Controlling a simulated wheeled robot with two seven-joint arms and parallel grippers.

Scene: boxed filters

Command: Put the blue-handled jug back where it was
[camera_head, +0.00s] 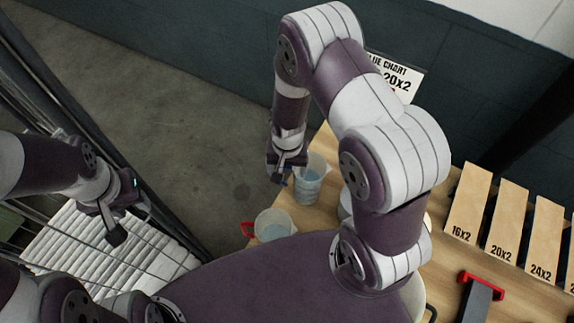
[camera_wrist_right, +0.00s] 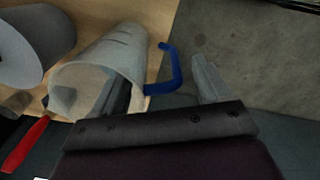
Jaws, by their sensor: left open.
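The blue-handled jug (camera_head: 309,183) is clear and stands upright near the left edge of the wooden table in the head view. In the right wrist view its body (camera_wrist_right: 110,60) is at left, with the blue handle (camera_wrist_right: 170,75) at its right. My right gripper (camera_head: 285,178) is at the jug's handle side. In the wrist view its fingers (camera_wrist_right: 165,85) are apart, with the handle between them; one finger overlaps the jug's rim, and I cannot tell whether it touches. My left gripper (camera_head: 124,222) is open and empty, away from the table, above a white slatted surface.
A red-handled jug (camera_head: 274,226) stands close by, nearer my body. Labelled filter boxes (camera_head: 467,200) stand in a row at right, near a red-and-grey tool (camera_head: 481,292). A chart sign (camera_head: 404,77) stands behind my right arm. The floor (camera_head: 190,130) left of the table is clear.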

